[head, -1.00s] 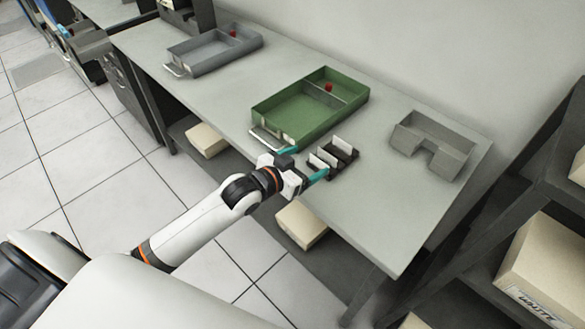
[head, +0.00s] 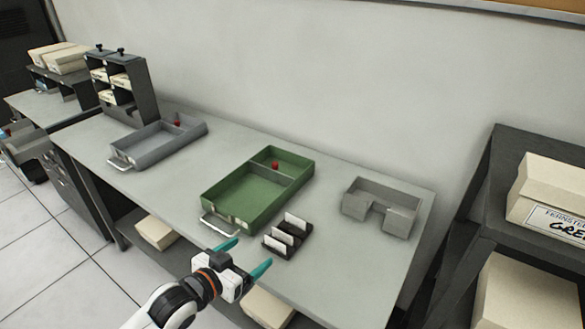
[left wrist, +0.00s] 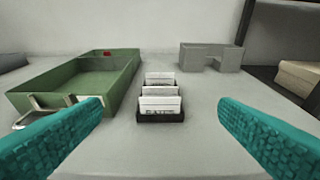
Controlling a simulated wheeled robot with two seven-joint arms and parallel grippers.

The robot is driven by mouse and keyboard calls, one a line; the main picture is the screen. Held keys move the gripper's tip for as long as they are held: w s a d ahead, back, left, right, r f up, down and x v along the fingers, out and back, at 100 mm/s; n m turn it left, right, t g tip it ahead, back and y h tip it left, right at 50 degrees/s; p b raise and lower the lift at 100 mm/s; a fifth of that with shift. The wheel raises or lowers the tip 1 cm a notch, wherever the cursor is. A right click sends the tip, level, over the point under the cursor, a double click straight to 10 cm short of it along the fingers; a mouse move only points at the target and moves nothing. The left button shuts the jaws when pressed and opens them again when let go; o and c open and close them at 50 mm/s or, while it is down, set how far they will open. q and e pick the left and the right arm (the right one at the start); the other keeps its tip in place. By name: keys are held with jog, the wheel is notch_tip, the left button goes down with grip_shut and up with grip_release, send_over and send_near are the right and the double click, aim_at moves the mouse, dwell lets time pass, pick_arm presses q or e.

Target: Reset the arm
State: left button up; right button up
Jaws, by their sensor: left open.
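My left gripper (head: 243,259) is open and empty near the table's front edge, its teal fingers spread apart. A small black card rack (head: 287,240) holding several white cards stands on the table just beyond the fingers. In the left wrist view the rack (left wrist: 160,117) is centred between the two fingers and apart from both, with printing on the nearest card. My right gripper is not in view.
A green tray (head: 229,217) with a red knob and metal handle lies left of the rack. A grey tray (head: 134,151) is farther left, and a grey notched holder (head: 403,221) is to the right. Shelves with boxes (head: 548,197) stand at the far right.

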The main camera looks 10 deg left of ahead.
pick_arm(q)
jog(key=s+f+n+g+y, duration=0.15)
jog(key=s+f+g, duration=0.35)
jog(key=s, duration=0.6)
jog(key=s+f+n+g+y, duration=0.1)
jog(key=s+f+g+y, duration=0.3)
jog(key=s, duration=0.8)
notch_tip(320, 180, down, 28)
jog(key=s+g, duration=0.2)
jog(key=g, duration=0.1)
jog(key=s+a+f, duration=0.2)
jog(key=s+f, duration=1.2)
jog(key=s, duration=0.1)
jog(key=shift+s+a+f+m+g, duration=0.2)
jog(key=shift+a+f+m+g, duration=0.1)
jog(key=shift+m+g, duration=0.15)
